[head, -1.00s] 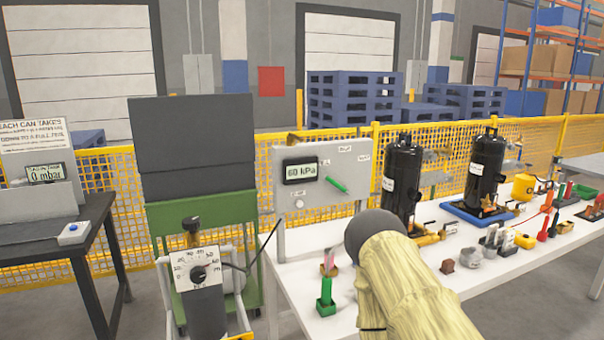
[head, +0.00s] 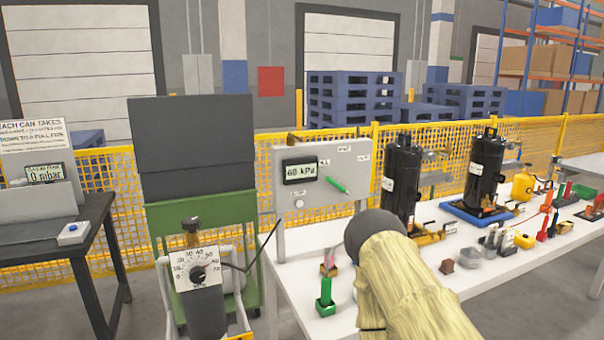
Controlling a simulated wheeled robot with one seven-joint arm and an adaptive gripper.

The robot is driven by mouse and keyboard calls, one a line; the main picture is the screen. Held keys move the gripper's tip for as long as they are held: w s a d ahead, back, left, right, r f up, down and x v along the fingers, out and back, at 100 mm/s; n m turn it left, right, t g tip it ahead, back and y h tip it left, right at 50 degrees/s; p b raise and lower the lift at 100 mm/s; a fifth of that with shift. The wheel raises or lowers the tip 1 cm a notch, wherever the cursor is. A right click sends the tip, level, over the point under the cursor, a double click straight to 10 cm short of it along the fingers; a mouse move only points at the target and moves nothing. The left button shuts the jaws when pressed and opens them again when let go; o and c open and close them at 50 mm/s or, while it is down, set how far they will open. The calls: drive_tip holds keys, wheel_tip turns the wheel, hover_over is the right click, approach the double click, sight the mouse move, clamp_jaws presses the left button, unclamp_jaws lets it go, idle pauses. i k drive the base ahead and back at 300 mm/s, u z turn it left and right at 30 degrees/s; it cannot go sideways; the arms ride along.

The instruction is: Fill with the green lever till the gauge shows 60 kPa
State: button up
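The green lever (head: 337,185) is on the front of a grey panel (head: 350,205), slanting down to the right. The gauge (head: 300,171) on the same panel, left of the lever, reads 60 kPa. My arm, in a pale yellow sleeve with a dark rounded end, reaches in from the bottom right, in front of the white table. My gripper cannot be made out. Nothing is seen touching the lever. The small labels around the lever are too small to read.
The white table (head: 310,265) carries two black compressors (head: 402,180) (head: 486,170), and several small parts. A dial box (head: 196,270) on a cart stands left of the table. A dark bench (head: 40,228) is at far left. Yellow mesh fencing (head: 110,190) runs behind.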

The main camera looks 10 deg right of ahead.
sight(336, 185)
drive_tip(key=k, duration=0.5)
drive_tip(key=z, duration=1.7)
drive_tip(key=i, duration=1.05)
drive_tip(key=u, duration=1.9)
